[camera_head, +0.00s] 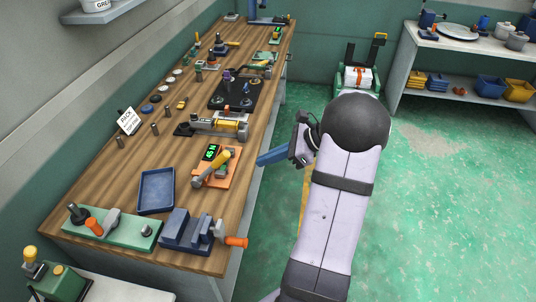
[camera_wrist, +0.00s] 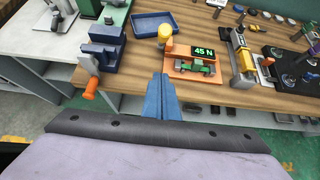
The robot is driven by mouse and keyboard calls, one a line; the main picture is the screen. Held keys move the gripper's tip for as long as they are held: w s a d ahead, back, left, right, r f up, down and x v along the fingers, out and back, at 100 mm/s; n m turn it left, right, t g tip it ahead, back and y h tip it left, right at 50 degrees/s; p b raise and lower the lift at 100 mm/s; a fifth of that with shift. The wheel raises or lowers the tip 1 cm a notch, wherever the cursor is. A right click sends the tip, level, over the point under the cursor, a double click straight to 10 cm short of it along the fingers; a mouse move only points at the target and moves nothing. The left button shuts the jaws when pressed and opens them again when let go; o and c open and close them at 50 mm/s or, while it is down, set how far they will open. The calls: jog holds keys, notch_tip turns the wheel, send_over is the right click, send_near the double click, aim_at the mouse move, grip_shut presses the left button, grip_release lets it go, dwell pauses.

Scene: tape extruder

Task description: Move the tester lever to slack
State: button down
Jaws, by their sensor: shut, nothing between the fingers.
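The tester (camera_head: 228,178) is an orange base on the workbench with a dark display reading 45 N. In the wrist view the tester (camera_wrist: 186,73) lies just beyond my fingertips. Its lever (camera_head: 218,160) has a yellow handle on a grey arm, tilted up to the right in the head view. In the wrist view the yellow lever handle (camera_wrist: 165,32) stands at the tester's left side. My gripper (camera_head: 260,161) is shut and empty, with blue fingers. It is off the bench's right edge, apart from the lever. It also shows in the wrist view (camera_wrist: 158,77).
A blue vise (camera_head: 186,232) with an orange handle stands at the bench's near edge. A blue tray (camera_head: 156,190) lies left of the tester. A grey-and-yellow device (camera_head: 222,124) sits behind it. The aisle floor right of the bench is clear around my gripper.

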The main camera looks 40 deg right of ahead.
jog(key=w+a+f+p, duration=0.1)
jog(key=w+a+p, duration=0.3)
jog(key=w+a, duration=0.2)
jog(key=shift+a+f, duration=0.15)
jog(key=shift+f, duration=0.25)
jog(key=shift+w, duration=0.1)
